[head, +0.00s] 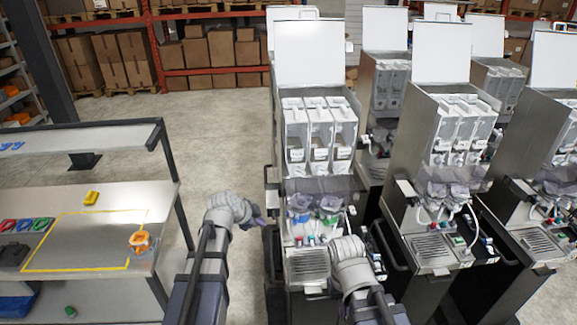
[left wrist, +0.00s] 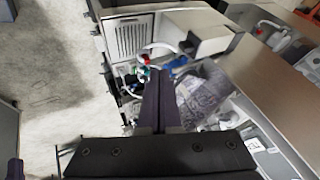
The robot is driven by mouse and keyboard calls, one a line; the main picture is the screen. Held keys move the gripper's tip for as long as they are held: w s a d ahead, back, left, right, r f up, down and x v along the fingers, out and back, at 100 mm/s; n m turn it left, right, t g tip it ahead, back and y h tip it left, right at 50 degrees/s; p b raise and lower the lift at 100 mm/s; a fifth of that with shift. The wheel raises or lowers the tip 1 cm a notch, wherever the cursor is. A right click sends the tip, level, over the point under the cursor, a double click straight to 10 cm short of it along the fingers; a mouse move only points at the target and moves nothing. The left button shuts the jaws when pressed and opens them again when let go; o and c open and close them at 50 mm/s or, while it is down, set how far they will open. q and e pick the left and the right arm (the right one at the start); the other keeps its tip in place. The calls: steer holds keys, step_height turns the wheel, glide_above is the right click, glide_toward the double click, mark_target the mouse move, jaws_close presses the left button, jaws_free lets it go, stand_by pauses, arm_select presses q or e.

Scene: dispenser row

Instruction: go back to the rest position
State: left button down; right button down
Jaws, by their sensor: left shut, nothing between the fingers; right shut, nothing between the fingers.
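My left gripper (head: 257,217) is just left of the front of the nearest dispenser (head: 318,185) in the head view. In the left wrist view its two dark fingers (left wrist: 156,100) lie together with nothing between them. They point toward the dispenser's hoses and coloured fittings, and I cannot tell if they touch. My right arm's grey wrist (head: 350,262) is in front of the same dispenser, right of its drip tray (head: 308,264). The right gripper shows only poorly beyond that wrist, shut and empty.
More dispensers (head: 440,170) stand close on the right. A workbench (head: 90,190) with a yellow-outlined area, coloured rings and an orange item (head: 141,241) is on the left. Open floor (head: 225,130) lies between bench and dispensers. Racks with cartons (head: 208,48) stand at the back.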

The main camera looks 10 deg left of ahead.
arm_select(q)
steer(key=s+d+f+n+g+y+b, duration=0.1)
steer(key=s+d+f+n+g+b, duration=0.1)
steer(key=s+d+f+b, duration=0.3)
steer(key=s+d+f+n+g+y+b, duration=0.1)
steer(key=s+d+f+n+b, duration=0.3)
steer(key=s+f+b, duration=0.5)
steer(key=s+d+f+n+g+y+b, duration=0.2)
steer(key=s+d+f+b, duration=0.4)
steer(key=f, duration=0.7)
steer(key=s+n+g+b, duration=0.1)
steer(key=s+g+b, duration=0.1)
steer(key=shift+d+n+b, duration=0.25)
steer(key=shift+n+b, duration=0.15)
